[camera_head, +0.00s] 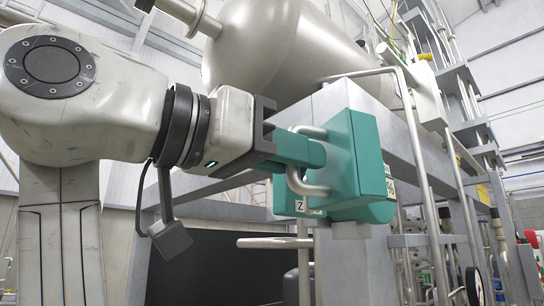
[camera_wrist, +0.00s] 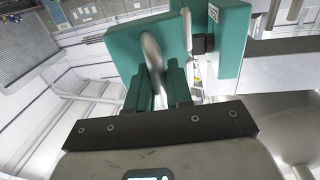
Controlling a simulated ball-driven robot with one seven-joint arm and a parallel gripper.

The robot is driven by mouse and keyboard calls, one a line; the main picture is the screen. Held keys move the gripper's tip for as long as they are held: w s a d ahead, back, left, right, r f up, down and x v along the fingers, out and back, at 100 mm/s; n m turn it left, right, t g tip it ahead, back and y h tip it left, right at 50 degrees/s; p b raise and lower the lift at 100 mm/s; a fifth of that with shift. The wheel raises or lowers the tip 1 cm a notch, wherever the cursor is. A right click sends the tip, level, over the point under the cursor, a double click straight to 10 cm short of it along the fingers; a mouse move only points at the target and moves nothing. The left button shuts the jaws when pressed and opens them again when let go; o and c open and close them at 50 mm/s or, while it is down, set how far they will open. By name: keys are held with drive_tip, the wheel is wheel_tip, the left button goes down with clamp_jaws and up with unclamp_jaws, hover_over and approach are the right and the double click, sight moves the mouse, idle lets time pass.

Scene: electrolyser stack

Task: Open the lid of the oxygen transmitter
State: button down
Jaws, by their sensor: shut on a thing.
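The oxygen transmitter is a teal box on a grey metal post, near the middle of the head view. Its teal lid (camera_head: 352,165) carries a bent metal handle (camera_head: 308,188). In the wrist view the lid (camera_wrist: 130,48) stands apart from a second teal part (camera_wrist: 231,38), with a gap and a dark fitting between them. My gripper (camera_head: 300,152) has teal fingers and reaches the handle from the left. In the wrist view the fingers (camera_wrist: 157,88) are shut on the handle (camera_wrist: 152,52), which runs between them. The inside of the transmitter is hidden.
A large metal tank (camera_head: 270,45) is behind and above. A horizontal pipe (camera_head: 275,243) sticks out below the transmitter. Pipes and a grey frame (camera_head: 425,180) stand close on the right. A dark panel (camera_head: 215,265) lies below my arm.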

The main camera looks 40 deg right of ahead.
idle(0.4)
drive_tip(key=c, duration=1.2)
unclamp_jaws()
drive_tip(key=shift+o, duration=0.2)
drive_tip(key=a+b, duration=0.2)
drive_tip(key=a, duration=0.9)
drive_tip(key=shift+w, duration=0.3)
